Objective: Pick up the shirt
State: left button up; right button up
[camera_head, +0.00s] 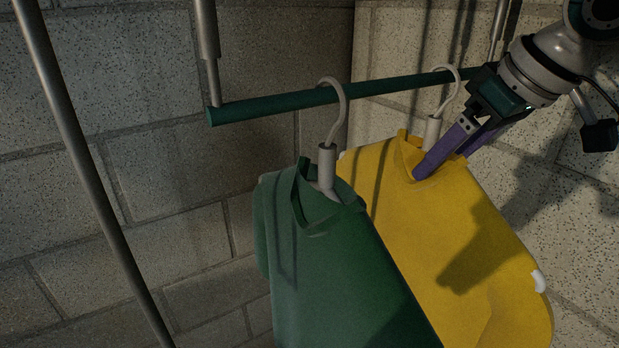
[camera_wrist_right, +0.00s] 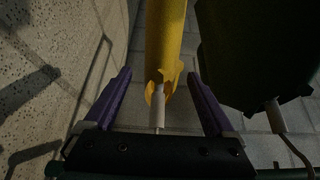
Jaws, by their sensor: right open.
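A yellow shirt (camera_head: 455,240) hangs on a hanger from a green rail. A green shirt (camera_head: 330,260) hangs on another hanger, nearer and to its left. My right gripper (camera_head: 438,160) is open at the yellow shirt's collar. One purple finger lies in front of the collar; the other is partly hidden behind the hanger area. In the right wrist view the yellow shirt (camera_wrist_right: 163,45) and its hanger neck (camera_wrist_right: 158,105) lie between the two spread fingers (camera_wrist_right: 160,95). The green shirt, very dark there (camera_wrist_right: 255,55), is right of the fingers. My left gripper is not in view.
The green rail (camera_head: 285,101) holds both grey hanger hooks, one of them the near hook (camera_head: 342,100). A metal pole (camera_head: 85,150) stands at the left. Block walls (camera_head: 130,70) close in behind and at the right. Open space lies left of the green shirt.

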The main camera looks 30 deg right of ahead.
jog(key=p+x, duration=0.2)
jog(key=x, duration=0.2)
jog(key=shift+w, duration=0.25)
jog(key=shift+c, duration=0.3)
jog(key=c, duration=1.3)
grip_shut()
